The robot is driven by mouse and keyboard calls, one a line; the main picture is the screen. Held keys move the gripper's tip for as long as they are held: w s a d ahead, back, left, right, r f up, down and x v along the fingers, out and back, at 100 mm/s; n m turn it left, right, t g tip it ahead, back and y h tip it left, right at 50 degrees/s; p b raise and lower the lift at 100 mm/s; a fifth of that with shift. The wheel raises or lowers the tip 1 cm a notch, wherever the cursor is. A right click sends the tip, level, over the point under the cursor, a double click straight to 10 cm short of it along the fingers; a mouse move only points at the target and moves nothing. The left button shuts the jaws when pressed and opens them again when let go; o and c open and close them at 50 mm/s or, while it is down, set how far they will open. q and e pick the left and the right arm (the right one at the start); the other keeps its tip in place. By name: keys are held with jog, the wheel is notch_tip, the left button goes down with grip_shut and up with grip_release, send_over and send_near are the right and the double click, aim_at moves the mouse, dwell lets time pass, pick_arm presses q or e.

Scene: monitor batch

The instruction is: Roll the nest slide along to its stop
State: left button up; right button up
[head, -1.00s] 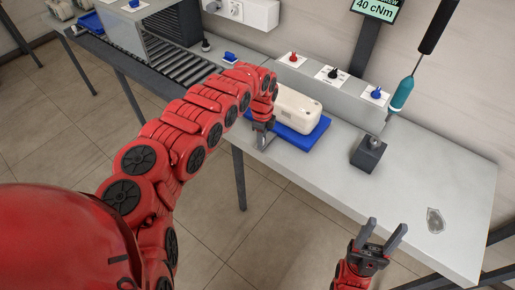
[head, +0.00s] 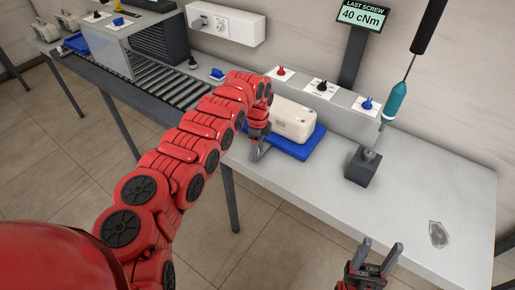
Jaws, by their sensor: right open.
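The nest slide appears to be the blue plate (head: 309,145) on the grey bench. A cream-white housing (head: 290,118) lies on it and hides most of its top. My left gripper (head: 258,153) points down at the plate's left front corner, near the bench's front edge. Grey parts show at its tips, but I cannot tell fingers from any handle there, nor whether it holds anything. My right gripper (head: 381,257) is open and empty, in front of the bench's front edge at the lower right. The slide's rail and stop cannot be made out.
A roller conveyor (head: 172,83) runs off to the left. Behind the plate are red (head: 281,70), black (head: 322,86) and blue (head: 367,103) knobs. A dark block (head: 361,169) stands right of it, below a hanging teal screwdriver (head: 394,102). The bench's right part is mostly clear.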

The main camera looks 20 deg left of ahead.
pick_arm(q)
jog(key=shift+r, duration=0.1)
notch_tip(320, 180, up, 17)
jog(key=b, duration=0.2)
jog(key=shift+s, duration=0.1)
dwell(0.5)
